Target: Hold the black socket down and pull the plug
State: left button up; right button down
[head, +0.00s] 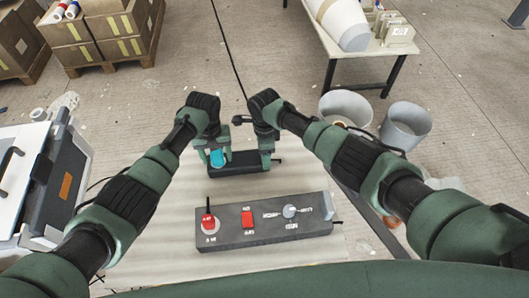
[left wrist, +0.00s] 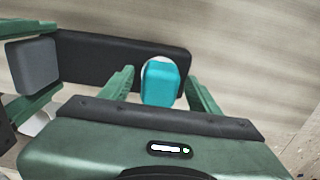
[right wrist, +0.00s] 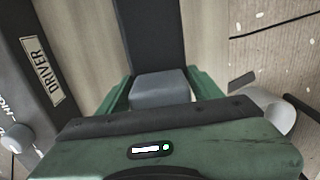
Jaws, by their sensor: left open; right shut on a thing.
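The black socket (head: 238,170) is a long dark block on the pale bench, and it also shows in the left wrist view (left wrist: 105,58). The teal plug (head: 217,158) stands on its left end in the head view, with a white ring behind it in the left wrist view (left wrist: 160,82). My left gripper (head: 215,153) is open, its fingers either side of the plug with gaps showing in the left wrist view. My right gripper (head: 265,158) is shut on the grey block (right wrist: 160,88) at the socket's other end. The plug's underside is hidden.
Two grey bins (head: 405,125) stand right of the bench. Cartons (head: 105,30) are back left. A black cable (head: 228,50) runs away behind the socket.

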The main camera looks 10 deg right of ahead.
aim_at(216, 153)
dwell(0.5)
pick_arm(q)
grip_shut()
jog(key=shift+r, duration=0.15)
jog(key=shift+r, duration=2.85)
jog(key=shift+r, duration=2.5)
